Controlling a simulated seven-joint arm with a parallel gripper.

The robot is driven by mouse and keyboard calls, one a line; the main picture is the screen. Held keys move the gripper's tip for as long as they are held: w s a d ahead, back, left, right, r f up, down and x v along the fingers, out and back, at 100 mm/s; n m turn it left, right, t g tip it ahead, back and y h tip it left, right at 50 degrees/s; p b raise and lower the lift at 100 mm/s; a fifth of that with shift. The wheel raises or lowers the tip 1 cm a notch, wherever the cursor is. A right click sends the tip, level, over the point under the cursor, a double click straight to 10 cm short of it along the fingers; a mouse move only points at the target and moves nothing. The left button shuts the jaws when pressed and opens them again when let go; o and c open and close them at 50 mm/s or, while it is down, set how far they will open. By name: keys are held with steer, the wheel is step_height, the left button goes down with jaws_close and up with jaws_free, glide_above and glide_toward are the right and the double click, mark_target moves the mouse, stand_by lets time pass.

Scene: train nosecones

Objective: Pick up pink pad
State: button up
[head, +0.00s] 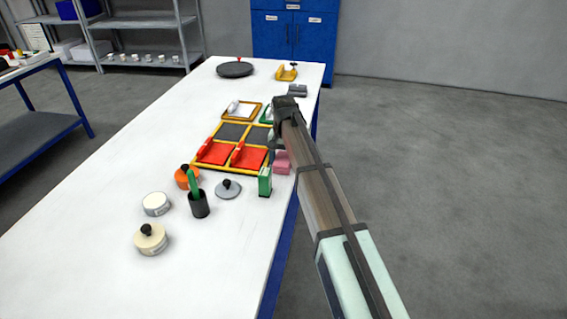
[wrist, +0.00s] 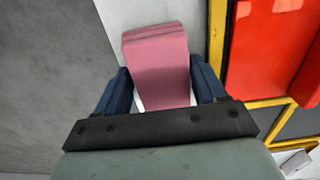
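The pink pad (head: 282,163) is at the right edge of the white table, partly hidden by my arm in the head view. In the wrist view the pink pad (wrist: 157,66) stands out ahead of my gripper (wrist: 161,82), with one blue finger on each side of it. Slivers of white table show between the fingers and the lower part of the pad, so the gripper looks open around it. In the head view my arm hides most of the fingers.
A yellow-framed tray (head: 268,132) with red pads (head: 214,152) lies left of the pink pad, close to the right finger in the wrist view. A green and white block (head: 265,181) stands just in front. A black cup (head: 199,204) and several round lids are nearer the front.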

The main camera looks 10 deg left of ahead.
mark_target(284, 158)
steer(key=c, duration=0.6)
step_height(284, 158, up, 10)
stand_by(0.5)
